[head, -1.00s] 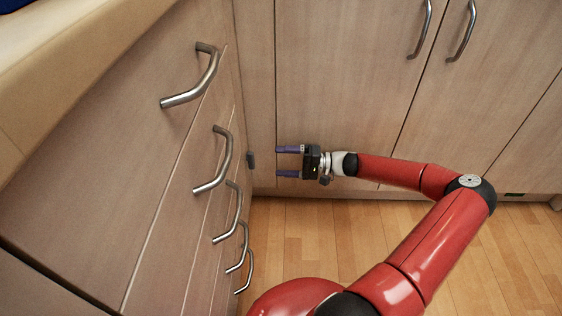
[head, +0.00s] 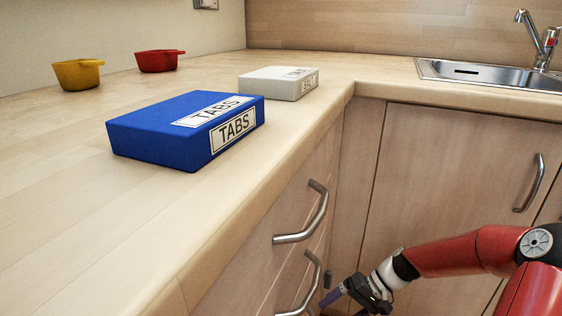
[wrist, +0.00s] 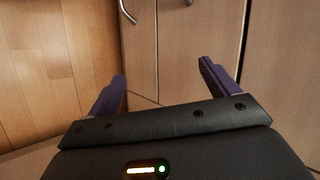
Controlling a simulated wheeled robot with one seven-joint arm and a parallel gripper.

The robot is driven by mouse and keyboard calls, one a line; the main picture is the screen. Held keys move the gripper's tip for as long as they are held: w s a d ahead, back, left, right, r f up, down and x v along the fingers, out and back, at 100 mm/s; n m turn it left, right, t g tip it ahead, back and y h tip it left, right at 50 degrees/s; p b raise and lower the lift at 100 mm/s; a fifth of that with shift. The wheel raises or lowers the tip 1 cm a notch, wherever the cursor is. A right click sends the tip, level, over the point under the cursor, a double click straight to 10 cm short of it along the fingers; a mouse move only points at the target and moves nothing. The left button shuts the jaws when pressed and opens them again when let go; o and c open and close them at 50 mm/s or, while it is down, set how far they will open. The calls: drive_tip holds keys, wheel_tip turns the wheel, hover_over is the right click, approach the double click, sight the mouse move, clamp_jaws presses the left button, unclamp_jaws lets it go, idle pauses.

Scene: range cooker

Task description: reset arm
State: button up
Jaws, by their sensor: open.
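My gripper (wrist: 163,88) is open and empty in the wrist view, its two purple fingers apart with cabinet fronts and wooden floor beyond them. In the head view my gripper (head: 335,306) is at the bottom edge, partly cut off, below the counter top and beside the drawer fronts. My red arm reaches to it from the lower right.
A blue TABS box (head: 187,128) and a white box (head: 278,84) lie on the counter (head: 60,210). A yellow pot (head: 78,74) and a red pot (head: 158,61) stand behind. Drawer handles (head: 306,215) and a cabinet handle (head: 530,182) stick out near my arm. A sink (head: 490,76) is at right.

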drive_tip(key=s+r+t+h+p, duration=0.2)
drive_tip(key=s+r, duration=0.4)
drive_tip(key=r, duration=0.4)
drive_tip(key=s+r+t+h+p, duration=0.2)
drive_tip(key=s+r+h, duration=0.2)
drive_tip(key=r, duration=0.6)
drive_tip(key=s+r+t+h+p, duration=0.2)
drive_tip(key=s+r+t+h, duration=0.1)
drive_tip(key=s+r, duration=0.6)
drive_tip(key=shift+a+r+p, duration=0.15)
drive_tip(key=shift+r+p, duration=0.15)
drive_tip(key=shift+r, duration=0.55)
drive_tip(key=shift+s, duration=0.1)
